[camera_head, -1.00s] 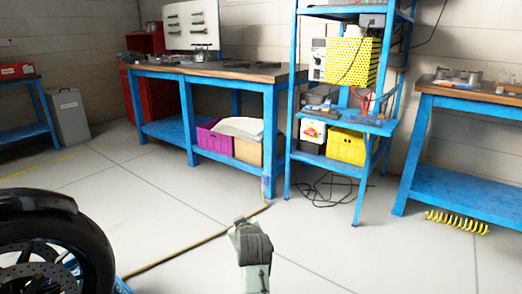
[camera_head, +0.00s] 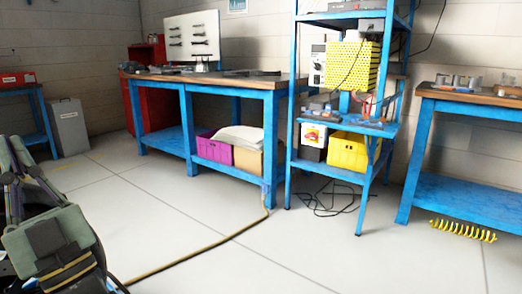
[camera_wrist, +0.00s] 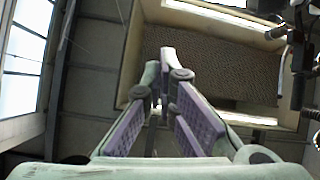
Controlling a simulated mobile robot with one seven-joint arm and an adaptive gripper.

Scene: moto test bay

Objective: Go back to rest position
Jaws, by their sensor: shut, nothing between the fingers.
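My gripper (camera_head: 16,162) is at the left edge of the head view, raised in front of the camera with its fingers pointing up. Its grey-green wrist and dark joint fill the lower left corner. In the wrist view my gripper (camera_wrist: 163,75) shows its purple-padded fingers brought together at the tips, with nothing held. Beyond the fingers the wrist view shows a ceiling and a pale-framed recess, with no object near the tips.
A blue workbench (camera_head: 230,85) stands at the back, and a blue shelf rack (camera_head: 292,150) and another blue bench (camera_head: 460,195) stand right. A hose (camera_head: 205,247) crosses the floor. The middle floor (camera_head: 330,255) is clear. A grey bin (camera_head: 69,127) stands back left.

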